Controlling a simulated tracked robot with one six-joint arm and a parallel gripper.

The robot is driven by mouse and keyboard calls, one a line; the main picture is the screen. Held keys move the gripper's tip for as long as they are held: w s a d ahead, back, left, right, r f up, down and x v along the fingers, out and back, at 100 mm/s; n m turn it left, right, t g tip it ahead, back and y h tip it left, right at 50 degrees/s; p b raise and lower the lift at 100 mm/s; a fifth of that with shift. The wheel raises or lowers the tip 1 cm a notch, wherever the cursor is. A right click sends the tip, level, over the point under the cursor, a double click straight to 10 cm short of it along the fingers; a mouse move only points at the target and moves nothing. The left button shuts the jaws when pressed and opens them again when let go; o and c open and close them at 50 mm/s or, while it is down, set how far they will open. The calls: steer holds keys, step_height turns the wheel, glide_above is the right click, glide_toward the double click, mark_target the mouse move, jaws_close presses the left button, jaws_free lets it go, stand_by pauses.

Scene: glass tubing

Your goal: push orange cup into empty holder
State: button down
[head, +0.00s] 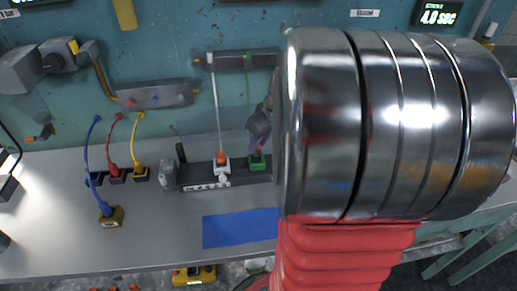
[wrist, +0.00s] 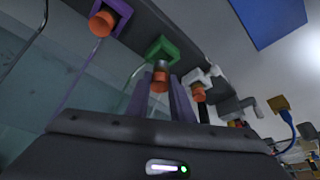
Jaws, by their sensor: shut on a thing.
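My gripper (wrist: 160,88) is shut on an orange cup (wrist: 160,78) in the wrist view, with one purple finger on each side. The cup is right at a green holder (wrist: 165,48); I cannot tell how deeply it sits. In the head view my gripper (head: 259,132) is above the green holder (head: 257,160), partly hidden by my arm. A white holder (wrist: 208,76) beside it has its own orange cup (wrist: 198,93), also seen in the head view (head: 220,158). A purple holder (wrist: 117,8) on the other side has another orange cup (wrist: 102,24).
The holders stand on a dark rack (head: 200,176) against a teal wall. An upper rail (head: 242,61) carries thin tubes down. A blue mat (head: 240,228) lies in front. Coloured cables and plugs (head: 118,172) are at left. My arm blocks the right side.

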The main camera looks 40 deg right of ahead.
mark_target(260, 149)
steer(key=shift+f, duration=1.8)
steer(key=c, duration=1.6)
jaws_free()
steer(key=shift+f, duration=0.1)
steer(key=shift+o, duration=0.2)
steer(key=v, duration=1.2)
